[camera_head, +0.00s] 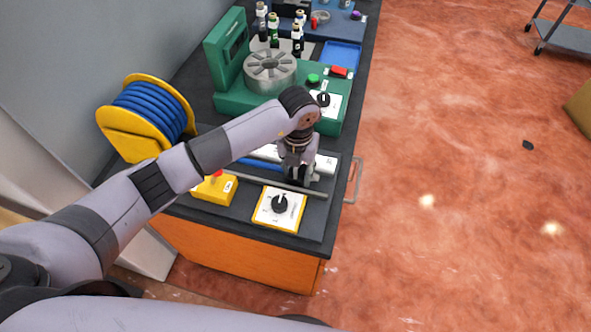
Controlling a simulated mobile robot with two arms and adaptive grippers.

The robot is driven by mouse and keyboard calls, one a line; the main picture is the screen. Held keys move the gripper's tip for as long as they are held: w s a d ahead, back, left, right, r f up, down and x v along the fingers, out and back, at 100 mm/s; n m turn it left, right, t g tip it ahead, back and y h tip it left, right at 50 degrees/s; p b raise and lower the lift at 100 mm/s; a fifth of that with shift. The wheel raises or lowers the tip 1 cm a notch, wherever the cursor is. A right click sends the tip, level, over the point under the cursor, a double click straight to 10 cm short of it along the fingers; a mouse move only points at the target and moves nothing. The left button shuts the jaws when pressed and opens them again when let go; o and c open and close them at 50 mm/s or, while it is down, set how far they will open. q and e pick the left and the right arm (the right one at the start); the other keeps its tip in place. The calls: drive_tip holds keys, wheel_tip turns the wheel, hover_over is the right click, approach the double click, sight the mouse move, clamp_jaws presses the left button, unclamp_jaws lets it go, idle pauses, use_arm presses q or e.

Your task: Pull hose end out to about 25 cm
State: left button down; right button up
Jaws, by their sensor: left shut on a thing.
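The yellow reel (112,118) with blue hose (150,108) wound on it stands at the left edge of the bench. A short blue stretch of hose (258,161) shows behind my left forearm, running toward the gripper along a white strip. My left gripper (300,178) points down over the strip's right part and is shut on the hose end, which its fingers mostly hide. My forearm covers much of the hose between reel and gripper, so its pulled-out length cannot be read. My right gripper is out of view.
In front of the gripper are a grey rail (262,176), a yellow box with a red button (213,189) and a yellow-edged dial plate (279,209). Behind stands a green machine (228,98) with a round slotted holder.

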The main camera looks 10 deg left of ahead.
use_arm(q)
drive_tip(key=shift+d, duration=0.75)
drive_tip(key=c, duration=1)
unclamp_jaws()
drive_tip(key=shift+a, duration=0.1)
drive_tip(key=shift+r, duration=0.15)
wheel_tip(320, 180, up, 12)
drive_tip(key=shift+f, duration=0.15)
